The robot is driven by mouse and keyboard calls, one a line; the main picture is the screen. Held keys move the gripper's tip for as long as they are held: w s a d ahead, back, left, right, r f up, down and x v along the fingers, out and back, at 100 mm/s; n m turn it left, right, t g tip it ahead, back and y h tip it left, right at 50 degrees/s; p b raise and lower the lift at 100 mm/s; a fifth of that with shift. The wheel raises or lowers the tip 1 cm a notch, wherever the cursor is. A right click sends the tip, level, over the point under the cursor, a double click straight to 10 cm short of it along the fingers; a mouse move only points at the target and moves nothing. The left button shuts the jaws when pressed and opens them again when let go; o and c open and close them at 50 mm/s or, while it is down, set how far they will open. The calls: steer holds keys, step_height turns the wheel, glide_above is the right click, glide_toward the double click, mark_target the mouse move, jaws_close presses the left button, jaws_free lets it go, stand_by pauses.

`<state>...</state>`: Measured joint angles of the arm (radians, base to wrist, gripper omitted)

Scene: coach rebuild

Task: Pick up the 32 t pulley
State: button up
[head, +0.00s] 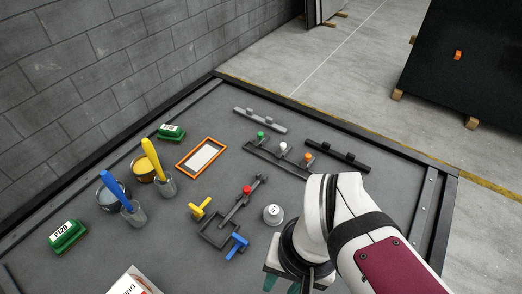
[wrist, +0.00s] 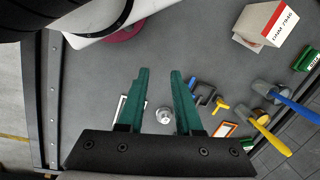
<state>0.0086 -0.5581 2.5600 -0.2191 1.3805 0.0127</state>
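The 32 t pulley (head: 273,214) is a small pale grey round piece with a marking on its top. It stands on the dark table, right of the grey bracket frame and just left of my arm. In the wrist view the pulley (wrist: 164,115) shows in the gap between my two green fingers, some way below them. My gripper (wrist: 160,72) is open and empty, its fingers apart. In the head view my gripper (head: 282,283) is partly hidden by my own wrist, nearer the camera than the pulley.
Left of the pulley are a bracket with a red knob (head: 247,190), a yellow clamp (head: 200,208) and a blue clamp (head: 237,245). Behind it stands a rack with coloured knobs (head: 283,147). Cups with brushes, green blocks and a white box (head: 133,283) lie further left.

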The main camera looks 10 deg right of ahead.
steer(key=o, duration=0.5)
steer(key=m+t+y, duration=0.5)
steer(key=m+t, duration=0.7)
steer(key=m, duration=1.2)
glide_toward(276, 211)
steer(key=x, duration=1.1)
